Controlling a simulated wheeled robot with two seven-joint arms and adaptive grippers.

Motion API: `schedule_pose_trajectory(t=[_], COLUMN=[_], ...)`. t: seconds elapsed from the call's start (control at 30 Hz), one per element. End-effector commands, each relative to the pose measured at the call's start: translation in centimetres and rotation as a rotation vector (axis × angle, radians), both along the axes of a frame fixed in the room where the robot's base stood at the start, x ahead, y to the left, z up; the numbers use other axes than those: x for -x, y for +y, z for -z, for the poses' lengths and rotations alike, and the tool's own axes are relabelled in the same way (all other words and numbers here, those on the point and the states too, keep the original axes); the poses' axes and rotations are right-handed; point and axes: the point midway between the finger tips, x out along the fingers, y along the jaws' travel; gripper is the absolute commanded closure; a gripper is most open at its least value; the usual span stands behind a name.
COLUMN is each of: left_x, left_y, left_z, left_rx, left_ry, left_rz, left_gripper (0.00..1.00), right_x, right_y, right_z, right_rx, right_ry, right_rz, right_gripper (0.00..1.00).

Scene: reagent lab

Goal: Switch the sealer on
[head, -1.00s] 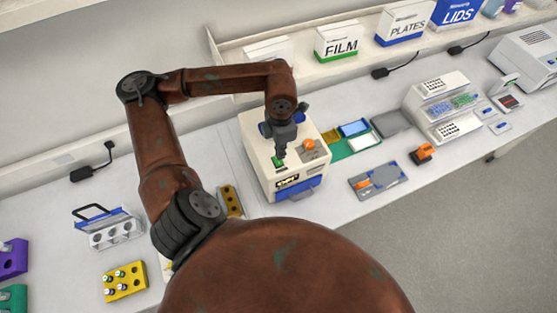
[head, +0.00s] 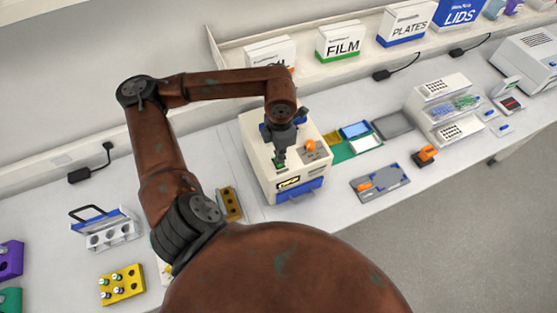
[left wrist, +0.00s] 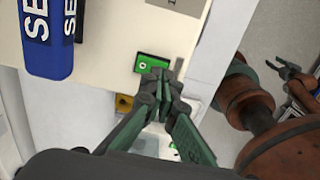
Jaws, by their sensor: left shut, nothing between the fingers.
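The sealer (head: 257,148) is a cream box on the bench with a blue lower front, a dark display (head: 288,183) with small yellow characters, and an orange knob (head: 310,146) on top. My left gripper (head: 280,160) points down over its top, at the green switch (head: 279,166). In the left wrist view the shut, empty fingertips (left wrist: 158,74) are right beside the green switch (left wrist: 150,64) and cover part of it. I cannot tell whether they touch it. My right gripper (left wrist: 288,70) shows small at the right of the left wrist view, with its fingers apart.
A yellow-brown holder (head: 230,204) stands close left of the sealer. A green mat (head: 343,153) with trays lies to its right, and a grey plate (head: 380,184) lies in front of that. A shelf with a FILM box (head: 338,41) runs behind. The bench at left is partly clear.

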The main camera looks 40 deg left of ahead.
Motion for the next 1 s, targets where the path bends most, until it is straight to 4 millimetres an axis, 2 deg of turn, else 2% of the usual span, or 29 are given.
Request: schedule_pose_trajectory(t=[1.0], left_x=[0.00], left_y=[-0.01], left_z=[0.60], left_rx=[0.000], left_ry=[0.000], left_rz=[0.000], left_gripper=[1.00], right_x=[-0.50], right_y=[0.06], right_z=[0.56], right_rx=[-0.001], right_ry=[-0.007], right_rz=[-0.001], right_gripper=[0.60])
